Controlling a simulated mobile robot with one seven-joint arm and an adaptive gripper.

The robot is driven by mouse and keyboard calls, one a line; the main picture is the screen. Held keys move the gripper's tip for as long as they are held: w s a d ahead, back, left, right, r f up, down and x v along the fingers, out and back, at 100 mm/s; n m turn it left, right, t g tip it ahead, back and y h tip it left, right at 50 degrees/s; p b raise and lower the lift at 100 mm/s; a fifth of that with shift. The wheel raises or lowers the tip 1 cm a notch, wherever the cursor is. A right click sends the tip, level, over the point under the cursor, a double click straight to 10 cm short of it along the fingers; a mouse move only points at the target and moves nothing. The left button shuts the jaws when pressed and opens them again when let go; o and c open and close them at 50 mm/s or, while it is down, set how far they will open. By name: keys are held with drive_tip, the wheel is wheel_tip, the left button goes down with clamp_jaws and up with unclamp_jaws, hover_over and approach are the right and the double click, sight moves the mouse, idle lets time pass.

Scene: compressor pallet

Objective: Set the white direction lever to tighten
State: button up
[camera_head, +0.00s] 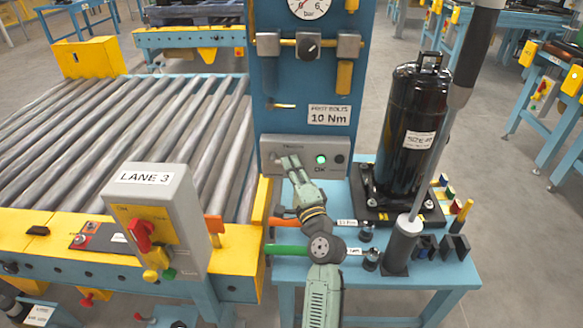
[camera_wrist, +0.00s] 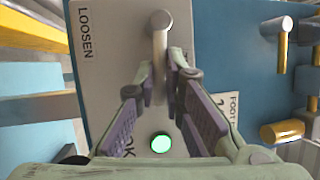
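The white direction lever (camera_wrist: 160,48) is on a light grey control panel (camera_wrist: 115,20) in the wrist view. Its bar runs from the pivot at the top down between my fingers. My gripper (camera_wrist: 163,82) has its two purple-padded fingers close on both sides of the bar and looks shut on it. "LOOSEN" is printed left of the lever; no tighten label is readable. A green light (camera_wrist: 161,143) glows below the lever. In the head view my gripper (camera_head: 290,160) is at the left part of the panel (camera_head: 335,172) and largely hides the lever.
A black compressor (camera_head: 410,130) stands right of the panel on a blue bench (camera_head: 430,282). A hanging tool (camera_head: 460,85) stands close in front of it. A roller conveyor (camera_head: 130,120) and a LANE 3 box (camera_head: 190,195) lie to the left. Yellow pegs (camera_wrist: 283,131) protrude beside the panel.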

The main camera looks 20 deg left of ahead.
clamp_jaws()
idle(0.3)
drive_tip(key=shift+r+n+p, duration=0.2)
drive_tip(key=shift+n+p, duration=0.1)
drive_tip(key=shift+n, duration=0.4)
drive_tip(key=o, duration=0.6)
unclamp_jaws()
drive_tip(key=v, duration=1.2)
drive_tip(key=shift+d+r, duration=0.15)
drive_tip(key=shift+r, duration=0.05)
